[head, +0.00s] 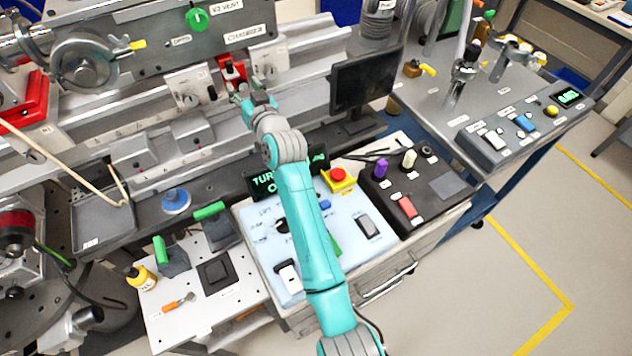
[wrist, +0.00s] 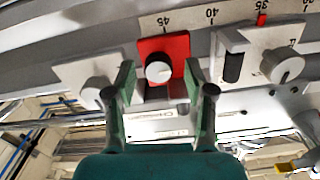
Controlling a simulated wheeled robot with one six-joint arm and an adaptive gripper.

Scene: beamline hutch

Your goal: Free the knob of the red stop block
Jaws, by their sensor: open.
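The red stop block (wrist: 178,44) sits on the rail beside the printed scale in the wrist view, close to the 45 mark. Its round pale knob (wrist: 158,72) faces me and has a dark line on it. My gripper (wrist: 160,80) is open, with one finger on each side of the knob and a visible gap to each. I cannot tell how far the fingertips are from the block in depth. In the head view the red block (head: 233,68) shows above my gripper (head: 237,97), which partly hides the space in front of it.
A white carrier with a pale knob (wrist: 92,88) stands left of the block in the wrist view. A black handle (wrist: 232,66) and another knobbed carrier (wrist: 284,66) stand right. In the head view a dark monitor (head: 365,80) stands right of my arm.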

